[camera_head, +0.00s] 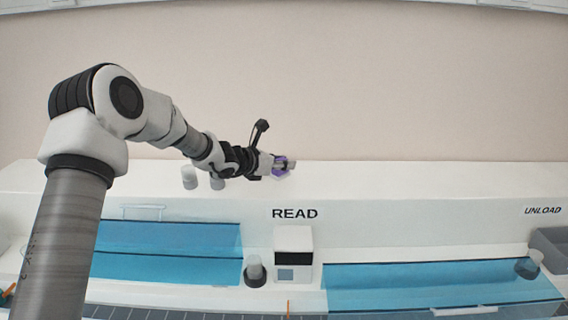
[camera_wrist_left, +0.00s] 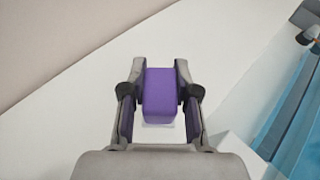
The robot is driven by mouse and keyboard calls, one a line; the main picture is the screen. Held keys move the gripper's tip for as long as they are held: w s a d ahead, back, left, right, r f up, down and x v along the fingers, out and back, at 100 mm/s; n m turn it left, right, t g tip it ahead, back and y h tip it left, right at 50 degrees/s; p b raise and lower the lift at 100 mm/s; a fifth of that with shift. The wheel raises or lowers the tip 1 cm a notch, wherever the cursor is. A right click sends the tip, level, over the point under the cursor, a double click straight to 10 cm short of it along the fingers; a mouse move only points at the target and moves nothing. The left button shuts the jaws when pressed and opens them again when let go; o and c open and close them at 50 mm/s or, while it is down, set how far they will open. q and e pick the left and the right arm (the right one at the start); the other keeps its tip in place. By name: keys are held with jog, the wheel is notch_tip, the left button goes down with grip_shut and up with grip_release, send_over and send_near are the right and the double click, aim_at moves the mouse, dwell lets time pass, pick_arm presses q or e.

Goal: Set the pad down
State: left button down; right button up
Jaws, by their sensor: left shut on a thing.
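My left gripper (camera_head: 283,167) reaches in from the left over the white ledge above the READ label. In the left wrist view the left gripper (camera_wrist_left: 160,100) is shut on a purple pad (camera_wrist_left: 160,92), a block held between its two fingers. In the head view only a small bit of the purple pad (camera_head: 279,172) shows, mostly hidden by the fingers. A small white patch shows just below the pad in the wrist view; whether the pad touches the surface I cannot tell. My right gripper is not in view.
The white ledge (camera_head: 400,178) is clear to the right of the gripper. Two white cylinders (camera_head: 189,177) stand left of it, beside my arm. Below are blue transparent covers (camera_head: 440,285), a white reader box (camera_head: 293,245), a dark-based cylinder (camera_head: 255,272) and a grey bin (camera_head: 551,243) under UNLOAD.

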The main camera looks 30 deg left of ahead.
aim_at(284, 173)
pick_arm(q)
jog(key=f, duration=0.3)
jog(key=shift+w+f, duration=0.4)
jog(key=shift+f, duration=0.1)
jog(key=c, duration=0.9)
grip_release()
